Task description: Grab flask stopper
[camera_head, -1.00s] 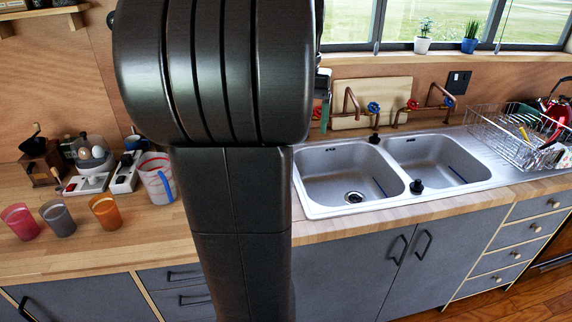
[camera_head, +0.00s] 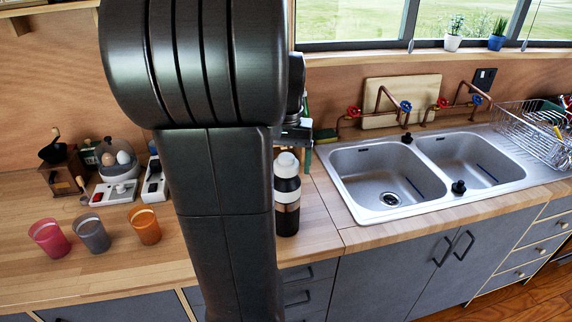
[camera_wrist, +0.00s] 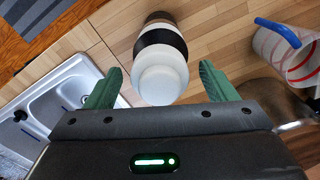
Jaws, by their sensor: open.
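The flask (camera_head: 288,216) stands upright on the wooden counter, just right of my arm in the head view. It is black and white with a white stopper (camera_head: 286,163) on top. In the wrist view the flask (camera_wrist: 160,38) shows from above, and its round white stopper (camera_wrist: 160,85) lies between the two green fingers of my gripper (camera_wrist: 161,78). The fingers are open, with a gap on both sides of the stopper. In the head view my arm hides most of the gripper.
The double sink (camera_head: 390,182) lies right of the flask. A striped measuring jug (camera_wrist: 292,55) stands to its right in the wrist view. Several cups, including an orange one (camera_head: 145,225), stand left of my arm. The counter front is clear.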

